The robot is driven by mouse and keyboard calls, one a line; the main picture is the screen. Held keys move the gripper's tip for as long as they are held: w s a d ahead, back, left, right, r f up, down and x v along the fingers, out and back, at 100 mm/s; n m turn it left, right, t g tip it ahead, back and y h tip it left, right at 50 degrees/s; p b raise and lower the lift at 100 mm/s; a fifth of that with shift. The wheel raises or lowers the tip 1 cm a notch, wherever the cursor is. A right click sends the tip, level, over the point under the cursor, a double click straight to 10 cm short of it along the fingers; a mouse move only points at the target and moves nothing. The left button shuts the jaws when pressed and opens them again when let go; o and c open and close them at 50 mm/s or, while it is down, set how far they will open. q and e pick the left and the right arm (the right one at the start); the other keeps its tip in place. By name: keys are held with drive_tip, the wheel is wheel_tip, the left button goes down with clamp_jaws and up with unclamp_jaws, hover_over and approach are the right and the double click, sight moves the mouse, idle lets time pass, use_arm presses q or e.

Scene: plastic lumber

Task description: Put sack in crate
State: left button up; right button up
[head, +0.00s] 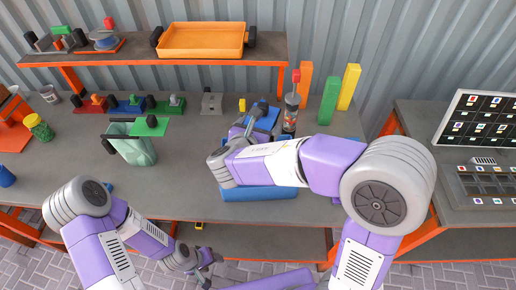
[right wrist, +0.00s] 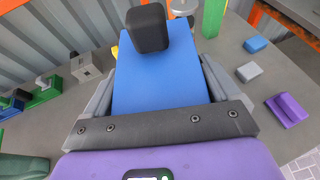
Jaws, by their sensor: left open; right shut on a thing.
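My right gripper (head: 247,122) is shut on a flat blue panel (head: 266,117) with a black knob, above the back middle of the bench. The panel fills the middle of the right wrist view (right wrist: 160,82), between my fingers. A blue crate-like bin (head: 258,194) is on the bench below my right forearm, which hides part of it. A translucent green bin (head: 136,150) stands to the left, with a green panel and black knob at its top. My left gripper (head: 208,265) is open and empty, low in front of the bench edge. I cannot make out a sack for certain.
An orange tray (head: 201,40) sits on the raised shelf. A bottle with a red top (head: 291,103) and upright orange, green and yellow blocks (head: 349,86) stand at the back right. Small clamp-like pieces (head: 130,104) line the back left.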

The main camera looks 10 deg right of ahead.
wheel_tip(320, 180, down, 6)
drive_tip(key=b, duration=0.1)
drive_tip(key=shift+b, duration=0.35)
drive_tip(key=shift+f, duration=0.15)
drive_tip(key=o, duration=1.3)
drive_tip(key=p+v, duration=0.2)
drive_tip(key=v, duration=1)
